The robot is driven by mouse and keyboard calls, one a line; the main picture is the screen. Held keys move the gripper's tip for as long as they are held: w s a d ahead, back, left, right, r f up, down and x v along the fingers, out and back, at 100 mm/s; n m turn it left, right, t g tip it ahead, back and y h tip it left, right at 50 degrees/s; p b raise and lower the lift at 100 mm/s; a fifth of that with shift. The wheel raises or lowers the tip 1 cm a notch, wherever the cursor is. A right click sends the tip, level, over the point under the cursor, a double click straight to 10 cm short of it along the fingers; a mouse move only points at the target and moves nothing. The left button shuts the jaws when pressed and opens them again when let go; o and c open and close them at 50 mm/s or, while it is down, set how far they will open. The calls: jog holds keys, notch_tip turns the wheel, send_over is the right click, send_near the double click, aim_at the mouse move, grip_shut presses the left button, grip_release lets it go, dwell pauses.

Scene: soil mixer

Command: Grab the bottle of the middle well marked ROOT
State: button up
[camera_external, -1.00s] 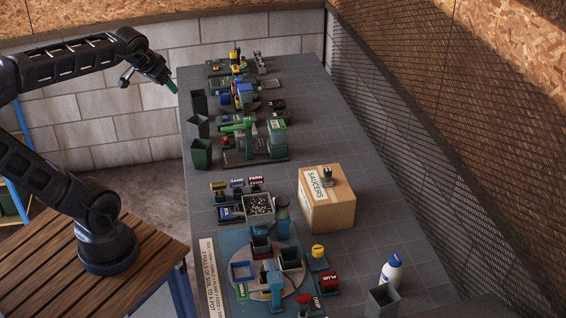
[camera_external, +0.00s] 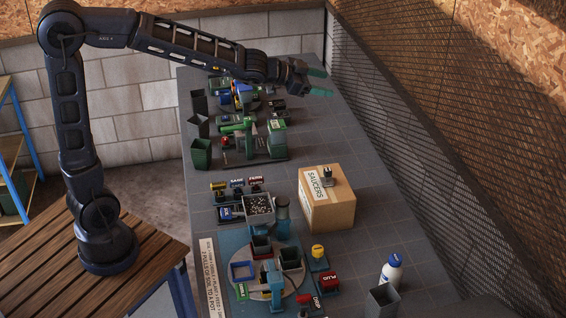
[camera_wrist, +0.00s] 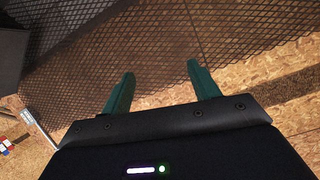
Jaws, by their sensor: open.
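My gripper (camera_external: 319,82) is open and empty, with green fingers spread, high over the far part of the table near the mesh wall. Its two fingers also show in the wrist view (camera_wrist: 160,73), with only mesh and chipboard beyond them. No label reading ROOT can be made out in either view. A white bottle with a blue cap (camera_external: 391,272) stands upright at the near right of the table, far from my gripper. I cannot tell whether it belongs to a ROOT well. Part of the farthest station is hidden behind my arm.
A cardboard box marked SAUCERS (camera_external: 340,212) stands mid-table. A turntable station (camera_external: 270,280) is at the near left, a green machine (camera_external: 277,140) farther back. A grey square pot (camera_external: 382,300) stands by the bottle. Dark bins line the left edge. The table's right side is mostly clear.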

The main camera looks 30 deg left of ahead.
aim_at(392, 274)
jog(key=s+d+f+m+g+h, duration=0.35)
jog(key=s+d+g, duration=0.2)
jog(key=d, duration=0.75)
jog(key=s+d+f+m+g+h, duration=0.25)
jog(key=s+d+g+h, duration=0.35)
jog(key=d, duration=0.7)
notch_tip(392, 274, down, 37)
jog(key=t+y, duration=0.1)
jog(key=t, duration=0.1)
jog(key=shift+m, duration=0.3)
jog(key=d, duration=1)
jog(key=shift+s, duration=0.25)
grip_shut()
